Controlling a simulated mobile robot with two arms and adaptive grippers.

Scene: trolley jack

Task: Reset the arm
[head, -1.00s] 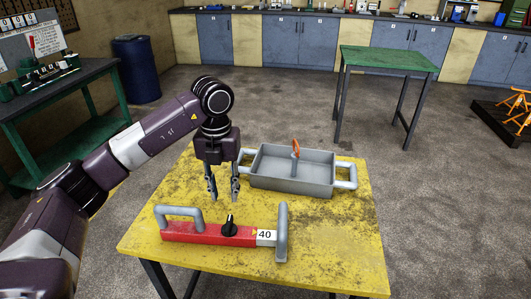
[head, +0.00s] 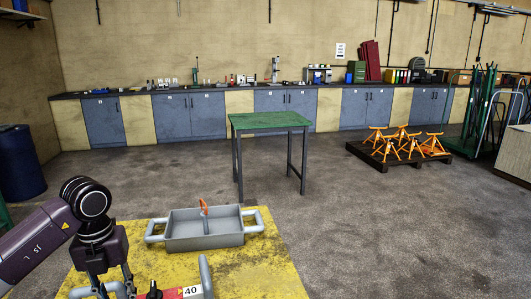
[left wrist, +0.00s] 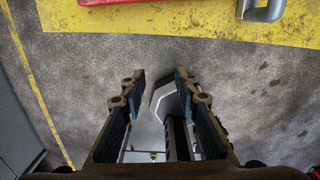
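My left arm comes in from the left in the head view. Its gripper (head: 112,282) hangs downward near the red tool at the table's near side, its fingertips partly cut off by the lower edge. In the left wrist view my left gripper (left wrist: 160,92) is open, its two dark fingers apart with nothing held between them. Concrete floor and a grey shape show beyond them. My right gripper is not in view.
The yellow table (head: 262,272) bears a grey tray (head: 205,244) with side handles and an orange-topped part. A green table (head: 268,119) and orange stands (head: 400,143) are farther off, with open floor around.

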